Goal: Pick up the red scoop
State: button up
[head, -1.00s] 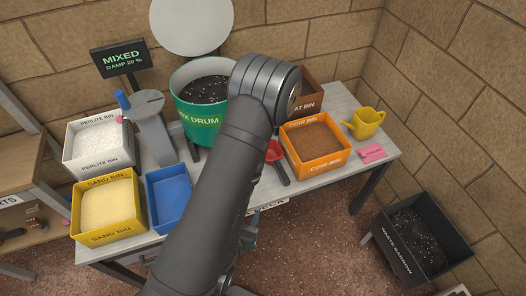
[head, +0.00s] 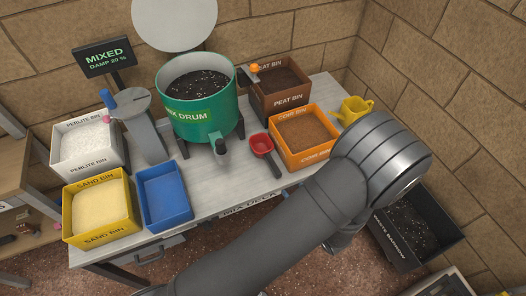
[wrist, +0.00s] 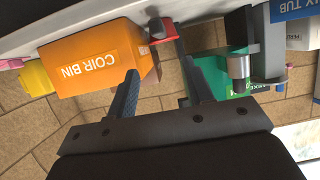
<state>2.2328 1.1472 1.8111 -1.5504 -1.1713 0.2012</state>
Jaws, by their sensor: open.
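The red scoop (head: 262,144) lies on the table between the green mix drum (head: 198,112) and the orange coir bin (head: 306,137). Its round red cup is toward the back and its dark handle points toward the front edge. In the wrist view, the red scoop (wrist: 163,27) shows beyond my gripper (wrist: 157,56), whose two dark fingers are spread with nothing between them. The scoop is apart from the fingers as far as I can tell. In the head view my arm hides the gripper itself.
A blue tray (head: 165,196), sand bin (head: 98,211) and perlite bin (head: 89,150) stand at left. The peat bin (head: 283,91) is behind the coir bin; a yellow watering can (head: 354,109) is at right. Table around the scoop's handle is bare.

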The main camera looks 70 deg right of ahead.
aim_at(273, 166)
jog(key=x, duration=1.7)
jog(key=shift+f, duration=0.25)
grip_shut()
